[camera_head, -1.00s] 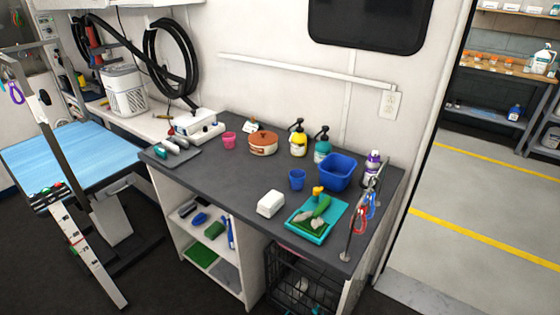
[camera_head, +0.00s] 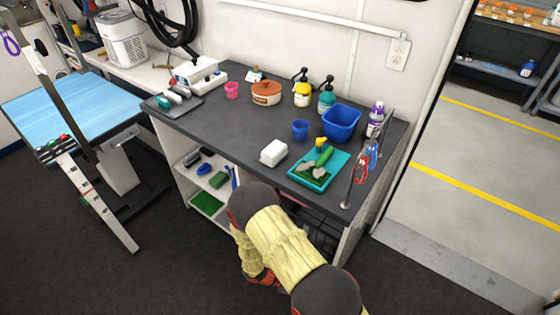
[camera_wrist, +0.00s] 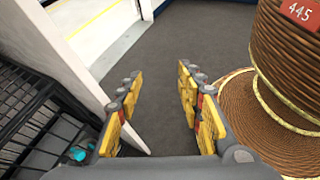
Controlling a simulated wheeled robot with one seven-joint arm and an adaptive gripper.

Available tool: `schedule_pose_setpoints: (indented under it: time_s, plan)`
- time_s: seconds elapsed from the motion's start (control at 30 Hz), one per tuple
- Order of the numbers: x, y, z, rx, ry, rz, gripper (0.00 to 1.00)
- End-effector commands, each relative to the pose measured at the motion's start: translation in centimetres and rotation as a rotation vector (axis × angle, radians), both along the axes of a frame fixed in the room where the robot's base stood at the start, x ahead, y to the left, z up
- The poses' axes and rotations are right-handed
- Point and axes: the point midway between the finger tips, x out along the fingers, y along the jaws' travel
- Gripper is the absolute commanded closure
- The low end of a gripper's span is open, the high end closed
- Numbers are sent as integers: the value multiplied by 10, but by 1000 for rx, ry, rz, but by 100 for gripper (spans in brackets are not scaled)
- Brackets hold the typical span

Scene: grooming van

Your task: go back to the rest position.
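My arm shows in the head view in front of the dark grooming counter (camera_head: 225,115), low beside its open shelves. My gripper (camera_wrist: 160,92) is open in the wrist view. Its two yellow-padded fingers stand apart with only dark floor visible between them, and it holds nothing. In the head view the gripper is mostly hidden behind my arm.
A black wire crate (camera_wrist: 35,115) and a white counter panel (camera_wrist: 85,55) are close left of the gripper. On the counter are a teal tray (camera_head: 298,180), a blue tub (camera_head: 341,124) and several bottles. A blue-topped grooming table (camera_head: 65,110) stands left. Dark floor (camera_head: 190,270) is open in front.

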Motion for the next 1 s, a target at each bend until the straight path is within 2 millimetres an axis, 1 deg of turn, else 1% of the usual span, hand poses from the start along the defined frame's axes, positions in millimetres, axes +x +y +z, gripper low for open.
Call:
schedule_pose_setpoints:
  time_s: [0.03, 0.3, 0.63, 1.0]
  plan:
    - [1, 4, 21, 33, -24, -48, 63]
    - [-6, 21, 110, 213, -142, -293, 63]
    - [-17, 35, 213, 438, -313, -551, 63]
    - [-35, 36, 321, 687, -536, -787, 63]
